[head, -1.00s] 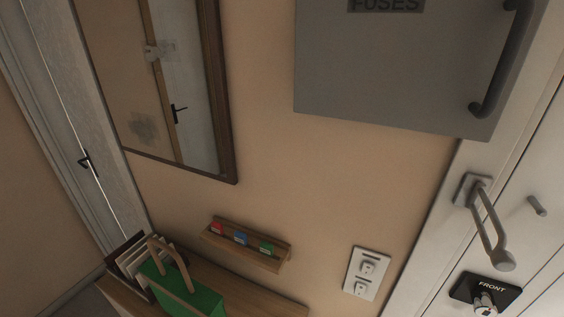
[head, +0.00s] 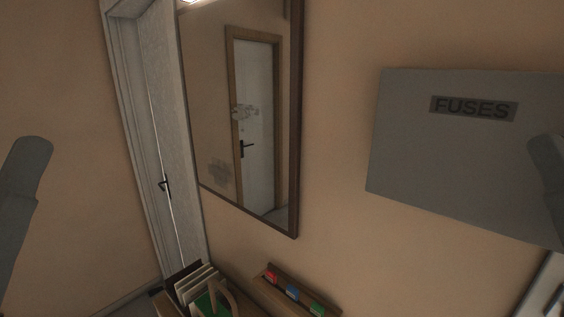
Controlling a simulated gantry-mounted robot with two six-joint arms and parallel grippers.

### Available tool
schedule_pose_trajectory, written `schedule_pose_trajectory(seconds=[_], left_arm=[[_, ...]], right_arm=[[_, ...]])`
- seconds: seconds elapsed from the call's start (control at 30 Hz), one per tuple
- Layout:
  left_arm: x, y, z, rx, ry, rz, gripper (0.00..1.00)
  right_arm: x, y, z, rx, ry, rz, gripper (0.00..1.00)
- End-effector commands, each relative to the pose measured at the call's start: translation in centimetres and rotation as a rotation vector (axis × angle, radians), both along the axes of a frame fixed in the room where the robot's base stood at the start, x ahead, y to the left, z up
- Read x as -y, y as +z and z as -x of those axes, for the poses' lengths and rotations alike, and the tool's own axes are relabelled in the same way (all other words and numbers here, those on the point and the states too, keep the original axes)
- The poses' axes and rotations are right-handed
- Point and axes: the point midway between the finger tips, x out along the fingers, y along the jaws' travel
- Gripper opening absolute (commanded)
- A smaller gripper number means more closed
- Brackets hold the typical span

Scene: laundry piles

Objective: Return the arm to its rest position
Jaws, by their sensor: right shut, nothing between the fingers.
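Grey rounded parts of my left arm (head: 20,205) and my right arm (head: 549,160) show at the left and right edges of the head view. They stand at about the same height, on either side. The right one covers part of the grey fuse box. I can make out no gripper fingers on either arm in this view, and nothing held.
The grey fuse box (head: 415,165) hangs on the wall at right. A wood-framed mirror (head: 210,130) hangs left of centre, beside a pale door (head: 161,120). A small rack (head: 268,290) with coloured items and an organiser with a green bag (head: 207,303) are at the bottom. The wall between is clear.

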Motion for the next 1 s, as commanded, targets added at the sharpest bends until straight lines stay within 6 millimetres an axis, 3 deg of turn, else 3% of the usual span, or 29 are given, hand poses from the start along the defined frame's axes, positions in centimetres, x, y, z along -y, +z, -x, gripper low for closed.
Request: schedule_pose_trajectory(seconds=[0.03,0.2,0.33,0.47,0.67,0.77,0.87,1.0], left_arm=[[0.0,3.7,0.0,-0.001,0.0,0.0,0.5],[0.0,10.4,0.0,-0.001,0.0,0.0,0.5],[0.0,14.5,0.0,-0.001,0.0,0.0,0.5],[0.0,15.9,0.0,-0.002,0.0,0.0,0.5],[0.0,15.1,-0.1,-0.002,0.0,0.0,0.5],[0.0,13.4,-0.1,-0.002,0.0,0.0,0.5],[0.0,10.0,-0.1,-0.002,0.0,0.0,0.5],[0.0,3.4,-0.1,-0.003,0.0,0.0,0.5]], right_arm=[[0.0,3.7,0.0,-0.001,-0.001,0.001,0.0],[0.0,10.4,0.0,-0.002,-0.001,0.001,0.0],[0.0,14.4,-0.1,-0.003,-0.002,0.002,0.0],[0.0,15.8,-0.1,-0.003,-0.002,0.002,0.0],[0.0,15.0,-0.1,-0.003,-0.002,0.003,0.0],[0.0,13.3,-0.1,-0.004,-0.002,0.003,0.0],[0.0,10.0,-0.1,-0.004,-0.002,0.003,0.0],[0.0,3.3,-0.1,-0.004,-0.002,0.003,0.0]])
